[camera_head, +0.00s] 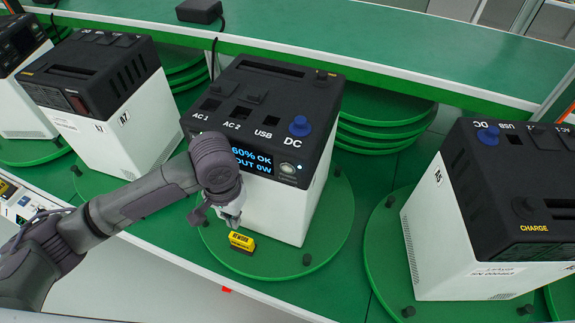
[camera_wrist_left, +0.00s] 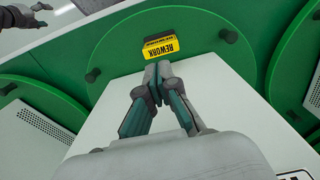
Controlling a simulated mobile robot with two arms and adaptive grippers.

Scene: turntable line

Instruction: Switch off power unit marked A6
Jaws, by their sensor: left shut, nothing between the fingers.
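A white power unit with a black top (camera_head: 262,115) stands on a green turntable (camera_head: 325,235) in the middle of the head view. Its blue-lettered display reads "60% OK" and "OUT 0W", partly hidden by my left wrist. A grey button (camera_head: 288,168) with a small white light beside it sits right of the display. I see no A6 mark on this unit. My left gripper (camera_head: 230,217) is shut and empty in front of the unit's lower front; it also shows in the left wrist view (camera_wrist_left: 158,72).
A yellow REWORK block (camera_head: 241,242) lies on the turntable close to my left fingertips. Another unit (camera_head: 100,85), its side mark seemingly A7, stands at left; one labelled CHARGE (camera_head: 490,210) stands at right. Green shelving (camera_head: 400,45) runs behind. Small black pegs stand on the turntables.

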